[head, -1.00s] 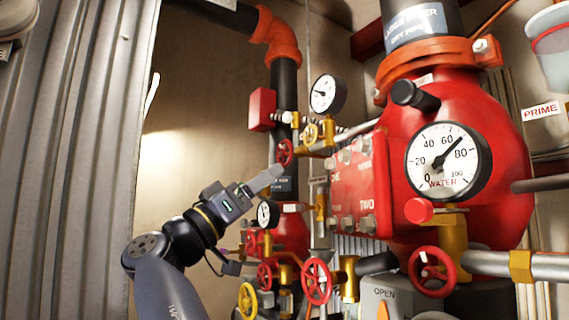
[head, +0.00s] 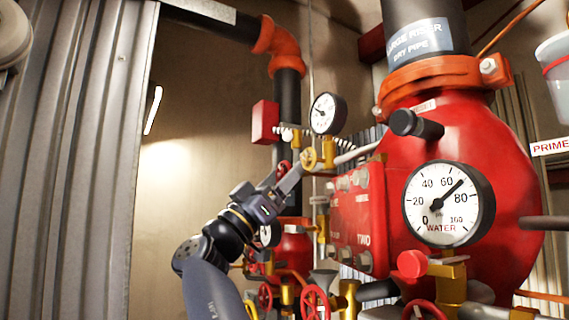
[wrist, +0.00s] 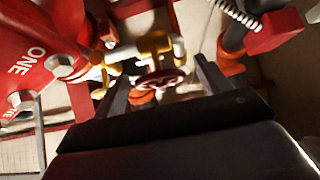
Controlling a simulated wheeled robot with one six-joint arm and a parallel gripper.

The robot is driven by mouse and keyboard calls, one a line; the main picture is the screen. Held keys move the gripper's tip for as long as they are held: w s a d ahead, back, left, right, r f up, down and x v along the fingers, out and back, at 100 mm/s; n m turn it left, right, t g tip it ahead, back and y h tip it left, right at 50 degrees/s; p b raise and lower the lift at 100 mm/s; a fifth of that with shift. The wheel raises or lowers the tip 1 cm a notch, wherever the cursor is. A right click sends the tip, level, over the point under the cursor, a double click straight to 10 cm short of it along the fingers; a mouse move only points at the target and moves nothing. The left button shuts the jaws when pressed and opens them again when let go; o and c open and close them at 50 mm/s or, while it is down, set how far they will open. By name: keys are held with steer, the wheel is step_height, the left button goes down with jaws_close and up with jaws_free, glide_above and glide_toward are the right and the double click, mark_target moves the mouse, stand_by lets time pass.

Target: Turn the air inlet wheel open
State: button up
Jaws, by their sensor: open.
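In the wrist view a small red handwheel (wrist: 162,78) on brass fittings sits between my two open fingers, a little beyond or at their tips. No label shows that it is the air inlet wheel. My gripper (wrist: 165,80) holds nothing. In the head view my gripper (head: 297,172) points up and right at the valve cluster. A red wheel (head: 284,166) there is partly hidden behind the fingers. I cannot tell whether a finger touches either wheel.
A red valve body (head: 455,140) with a water gauge (head: 447,204) fills the right. A small gauge (head: 327,113) and a red box (head: 265,122) are above my gripper. More red wheels (head: 315,303) are below. Corrugated metal (head: 80,160) stands at the left, with open space beside it.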

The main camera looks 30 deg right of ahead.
steer(key=shift+d+r, duration=0.3)
steer(key=shift+r, duration=0.05)
steer(key=c, duration=1)
